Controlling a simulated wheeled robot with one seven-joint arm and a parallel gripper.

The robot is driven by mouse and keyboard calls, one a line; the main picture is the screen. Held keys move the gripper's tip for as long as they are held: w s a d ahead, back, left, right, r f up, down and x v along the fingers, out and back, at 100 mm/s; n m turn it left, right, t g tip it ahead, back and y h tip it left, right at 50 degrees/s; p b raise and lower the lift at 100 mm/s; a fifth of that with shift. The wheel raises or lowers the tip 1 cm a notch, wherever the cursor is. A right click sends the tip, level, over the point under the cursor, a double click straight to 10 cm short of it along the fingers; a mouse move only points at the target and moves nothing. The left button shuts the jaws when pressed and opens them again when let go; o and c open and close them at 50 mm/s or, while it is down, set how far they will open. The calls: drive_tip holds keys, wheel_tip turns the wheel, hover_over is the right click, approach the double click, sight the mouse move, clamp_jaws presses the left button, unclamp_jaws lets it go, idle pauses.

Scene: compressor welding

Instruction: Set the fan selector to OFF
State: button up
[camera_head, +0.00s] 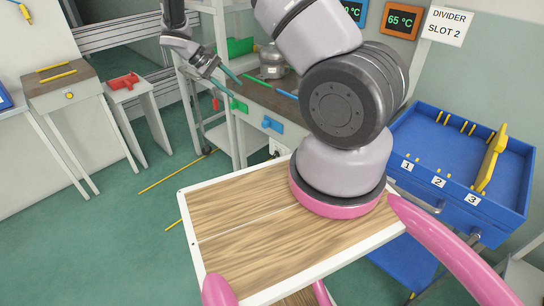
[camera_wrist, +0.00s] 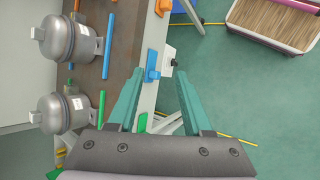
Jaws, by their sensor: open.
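A white plate with a small dark part (camera_wrist: 169,62) sits low on the bench's front side in the wrist view, beside a blue block. It may be the fan selector, but its markings and setting are too small to read. In the head view a white plate (camera_head: 279,147) shows below the blue block, partly hidden by my arm. My gripper (camera_wrist: 159,74) has two teal fingers spread apart with nothing between them; the plate appears beyond the fingertips. In the head view my gripper (camera_head: 231,80) is at the bench's left end, above the green block.
The workbench (camera_head: 262,98) carries grey compressors (camera_wrist: 58,38) and coloured bars. Blue (camera_head: 272,124) and green (camera_head: 239,106) blocks are on its front side. A blue divider tray (camera_head: 432,196) stands at right. Green floor in front of the bench is mostly clear.

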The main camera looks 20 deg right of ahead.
wheel_tip(320, 180, down, 21)
drive_tip(key=n+t+h, duration=0.2)
drive_tip(key=n+h, duration=0.3)
drive_tip(key=h, duration=0.1)
drive_tip(key=n+t+h, duration=0.3)
drive_tip(key=n+t, duration=0.4)
drive_tip(key=n, duration=0.1)
approach(275, 155)
drive_tip(key=x, duration=0.8)
drive_tip(key=shift+w+d+f, duration=0.1)
drive_tip(key=shift+w+d, duration=0.05)
drive_tip(key=shift+w, duration=0.05)
clamp_jaws()
